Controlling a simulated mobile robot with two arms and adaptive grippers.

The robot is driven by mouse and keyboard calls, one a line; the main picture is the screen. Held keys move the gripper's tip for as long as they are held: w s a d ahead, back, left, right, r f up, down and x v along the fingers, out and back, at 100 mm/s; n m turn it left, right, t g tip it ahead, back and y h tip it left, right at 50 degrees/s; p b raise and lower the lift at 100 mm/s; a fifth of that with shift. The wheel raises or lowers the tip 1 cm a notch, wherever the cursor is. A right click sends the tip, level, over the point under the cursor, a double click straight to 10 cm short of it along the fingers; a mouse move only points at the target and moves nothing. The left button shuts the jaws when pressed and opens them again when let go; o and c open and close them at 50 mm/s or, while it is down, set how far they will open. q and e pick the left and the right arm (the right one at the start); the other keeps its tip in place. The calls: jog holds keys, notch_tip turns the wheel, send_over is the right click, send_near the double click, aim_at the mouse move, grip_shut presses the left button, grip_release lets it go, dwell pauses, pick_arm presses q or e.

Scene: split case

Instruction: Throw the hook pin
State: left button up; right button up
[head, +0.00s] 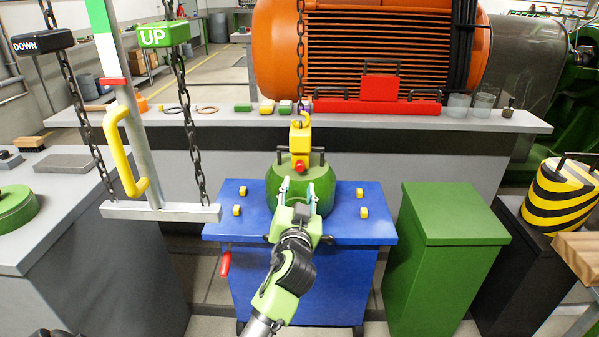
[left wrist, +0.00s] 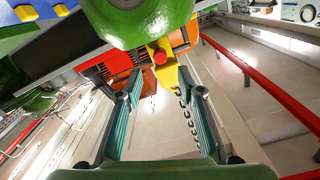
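The hook pin is a red knob (head: 299,165) on the front of a yellow hook block (head: 300,139), which hangs from a chain above a green round load (head: 322,188). In the left wrist view the red pin (left wrist: 160,57) shows end-on against the yellow block (left wrist: 168,72), beside the green load (left wrist: 138,20). My left gripper (head: 298,187) is just below the pin in the head view, in front of the load. Its two fingers (left wrist: 160,80) are apart, with nothing held between them. I cannot tell whether they touch anything. My right gripper is not in view.
The load stands on a blue cart (head: 225,229) with yellow blocks on its top. A green cabinet (head: 450,215) stands right of it. UP (head: 163,34) and DOWN (head: 42,41) chain handles hang at left. An orange motor (head: 275,52) stands behind the grey bench (head: 400,122).

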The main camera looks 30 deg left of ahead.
aim_at(300, 169)
pick_arm(q)
jog(key=x, duration=0.8)
jog(key=shift+w, duration=0.15)
jog(key=shift+w+a+b, duration=0.3)
jog(key=shift+w+a, duration=0.1)
jog(key=shift+w, duration=0.2)
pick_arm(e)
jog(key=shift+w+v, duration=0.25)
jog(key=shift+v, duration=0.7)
pick_arm(q)
jog(key=shift+c, duration=0.2)
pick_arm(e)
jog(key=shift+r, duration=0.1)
